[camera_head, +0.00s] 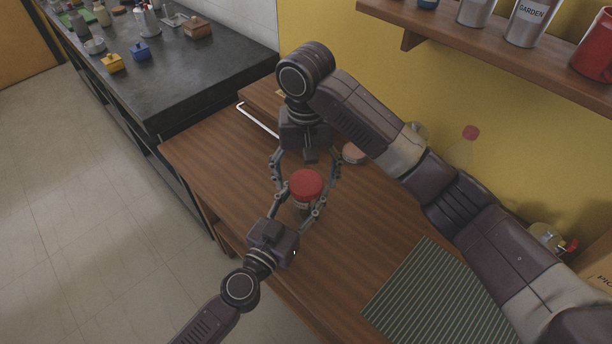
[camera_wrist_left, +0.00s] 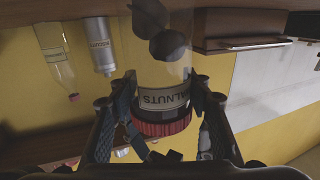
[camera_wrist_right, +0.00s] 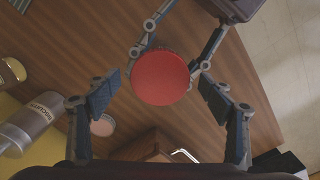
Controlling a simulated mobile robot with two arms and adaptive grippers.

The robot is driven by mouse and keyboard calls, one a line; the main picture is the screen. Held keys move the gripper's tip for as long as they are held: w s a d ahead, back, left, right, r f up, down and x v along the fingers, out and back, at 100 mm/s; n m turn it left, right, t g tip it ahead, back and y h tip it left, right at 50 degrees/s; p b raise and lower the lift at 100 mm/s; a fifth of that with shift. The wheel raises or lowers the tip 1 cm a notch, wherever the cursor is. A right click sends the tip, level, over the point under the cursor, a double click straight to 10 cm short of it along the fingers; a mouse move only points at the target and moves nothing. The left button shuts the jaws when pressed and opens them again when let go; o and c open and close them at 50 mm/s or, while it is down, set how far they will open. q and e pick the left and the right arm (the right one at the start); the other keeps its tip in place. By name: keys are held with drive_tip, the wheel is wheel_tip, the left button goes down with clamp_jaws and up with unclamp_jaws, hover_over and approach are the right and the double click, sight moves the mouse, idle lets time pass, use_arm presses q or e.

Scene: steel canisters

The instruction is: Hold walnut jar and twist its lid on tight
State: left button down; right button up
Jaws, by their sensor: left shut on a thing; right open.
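The walnut jar (camera_wrist_left: 158,72) is clear glass with dark walnuts inside and a label reading WALNUTS. Its red lid (camera_head: 306,183) sits on its mouth; how tight it is cannot be told. My left gripper (camera_head: 300,204) is shut around the jar below the lid, coming from the front left; its fingers also flank the jar in the left wrist view (camera_wrist_left: 163,100). My right gripper (camera_wrist_right: 158,95) is open, with its fingers apart on either side of the red lid (camera_wrist_right: 160,78) and not touching it. In the head view, the jar body is mostly hidden.
A pinkish round object (camera_head: 353,153) lies on the wooden table (camera_head: 205,160) behind the jar. A striped green mat (camera_head: 440,300) lies at right. A bottle with a red cap (camera_head: 463,150) stands by the yellow wall, and a shelf (camera_head: 500,55) with canisters hangs above.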

drive_tip(key=shift+r, duration=0.1)
wheel_tip(320, 180, up, 12)
idle(0.5)
use_arm(q)
drive_tip(key=c, duration=1)
unclamp_jaws()
drive_tip(key=shift+o, duration=0.2)
drive_tip(key=v, duration=1.2)
